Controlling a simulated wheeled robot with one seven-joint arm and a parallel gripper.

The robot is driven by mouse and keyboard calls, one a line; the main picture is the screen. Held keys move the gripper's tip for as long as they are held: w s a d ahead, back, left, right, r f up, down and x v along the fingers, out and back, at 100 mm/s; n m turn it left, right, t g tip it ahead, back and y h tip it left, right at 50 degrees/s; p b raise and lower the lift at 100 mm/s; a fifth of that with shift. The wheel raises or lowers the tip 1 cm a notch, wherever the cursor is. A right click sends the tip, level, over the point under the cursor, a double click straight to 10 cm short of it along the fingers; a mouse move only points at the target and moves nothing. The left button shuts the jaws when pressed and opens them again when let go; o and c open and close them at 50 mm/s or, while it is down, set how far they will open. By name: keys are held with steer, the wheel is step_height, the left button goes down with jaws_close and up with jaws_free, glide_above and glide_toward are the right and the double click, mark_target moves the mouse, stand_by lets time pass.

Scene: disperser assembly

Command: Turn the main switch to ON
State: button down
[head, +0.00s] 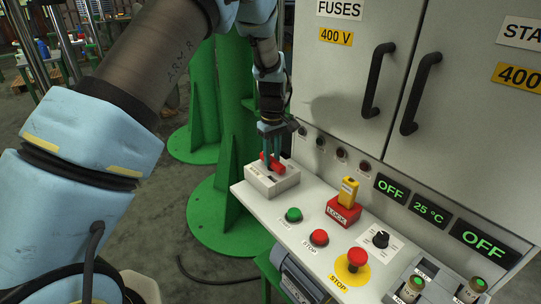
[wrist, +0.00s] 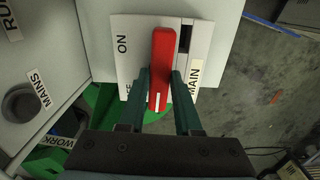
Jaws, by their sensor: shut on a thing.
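The main switch is a white box (head: 266,187) on the left end of the control panel, with a red handle (head: 278,166). In the wrist view the red handle (wrist: 162,50) runs lengthwise on the pale switch plate (wrist: 125,72). "ON" is printed at the plate's upper left; a label lower on that side is partly hidden by a finger, and a "MAIN" label is at the right. My gripper (head: 271,146) reaches down onto the handle from above. In the wrist view my gripper (wrist: 161,76) is shut on the handle, one green finger on each side.
Right of the switch are a green button (head: 293,215), a red button (head: 319,237), a red lock block (head: 343,211) and a stop button (head: 357,258). The grey cabinet (head: 330,85) rises behind. Displays read OFF, 25 °C and OFF. A green column (head: 232,110) stands close behind my gripper.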

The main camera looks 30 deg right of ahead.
steer(key=m, duration=0.4)
steer(key=shift+d, duration=0.1)
steer(key=m, duration=0.9)
steer(key=shift+w+r, duration=0.1)
steer(key=shift+m+p, duration=0.4)
steer(key=shift+m, duration=1.8)
steer(key=c, duration=0.6)
jaws_free()
